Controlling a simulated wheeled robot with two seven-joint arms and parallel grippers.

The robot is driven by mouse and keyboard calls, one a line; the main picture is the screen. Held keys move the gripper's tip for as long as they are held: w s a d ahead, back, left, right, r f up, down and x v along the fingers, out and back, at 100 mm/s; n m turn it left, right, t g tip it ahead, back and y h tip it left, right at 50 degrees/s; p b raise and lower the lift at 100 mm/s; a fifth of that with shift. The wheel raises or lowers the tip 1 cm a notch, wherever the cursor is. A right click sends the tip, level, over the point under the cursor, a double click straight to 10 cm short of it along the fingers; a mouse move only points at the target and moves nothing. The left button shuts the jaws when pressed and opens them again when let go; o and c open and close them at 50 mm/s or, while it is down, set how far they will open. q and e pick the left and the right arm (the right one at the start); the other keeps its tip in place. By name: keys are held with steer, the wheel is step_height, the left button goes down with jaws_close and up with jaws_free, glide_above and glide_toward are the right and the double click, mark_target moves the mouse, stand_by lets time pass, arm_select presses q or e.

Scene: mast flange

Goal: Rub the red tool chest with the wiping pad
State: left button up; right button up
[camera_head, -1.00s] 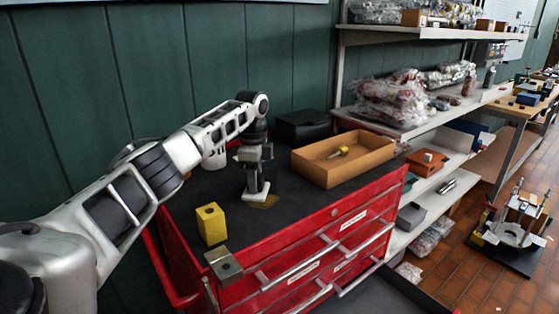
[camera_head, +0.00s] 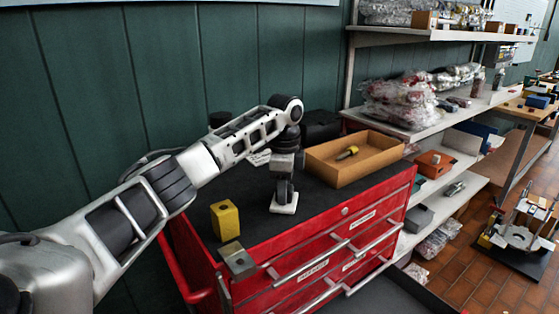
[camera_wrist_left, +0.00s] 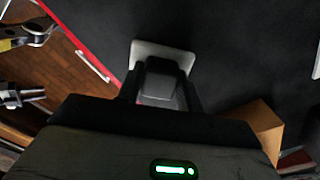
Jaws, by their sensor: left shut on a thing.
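The red tool chest (camera_head: 371,203) stands in the middle of the head view, with a dark top (camera_head: 250,210). My left gripper (camera_head: 285,186) is over this top and points down. It is shut on the grey handle of the wiping pad (camera_head: 284,208), whose white base appears to lie flat on the dark top, near the front edge. In the left wrist view, the fingers (camera_wrist_left: 161,92) sit on both sides of the grey handle, and the pad's white base (camera_wrist_left: 146,48) shows beyond them. My right gripper is not in view.
A yellow block (camera_head: 225,221) and a grey metal block with a hole (camera_head: 237,260) are left of the pad. An open cardboard box (camera_head: 378,167) holding a yellow-ended thing is to the right. A black case (camera_head: 320,128) is behind. Loaded shelves (camera_head: 415,131) stand farther right.

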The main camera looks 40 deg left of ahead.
arm_select(q)
steer(key=shift+w+r, duration=0.1)
steer(key=shift+r, duration=3.6)
